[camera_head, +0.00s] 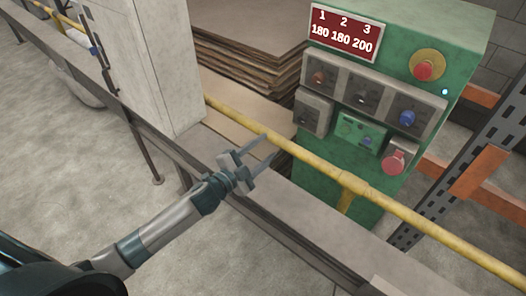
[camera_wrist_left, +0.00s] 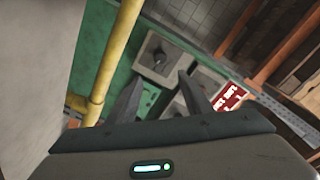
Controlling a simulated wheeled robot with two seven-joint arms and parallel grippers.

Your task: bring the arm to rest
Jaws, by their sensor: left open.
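My left arm comes in from the lower left in the head view. My left gripper (camera_head: 262,151) is open and empty, in front of the yellow rail (camera_head: 310,158) and left of the green control box (camera_head: 350,150). In the left wrist view the two fingers of the left gripper (camera_wrist_left: 163,97) are spread with nothing between them. Behind them are the grey switch boxes (camera_wrist_left: 165,55) and the yellow rail (camera_wrist_left: 115,55). My right gripper is in neither view.
The green box carries a red sign (camera_head: 343,33), a red button on yellow (camera_head: 424,70) and a lower red knob (camera_head: 394,162). A pale cabinet (camera_head: 150,65) stands left of the gripper. Stacked sheets (camera_head: 255,50) lie behind. Bare floor (camera_head: 60,140) is at left.

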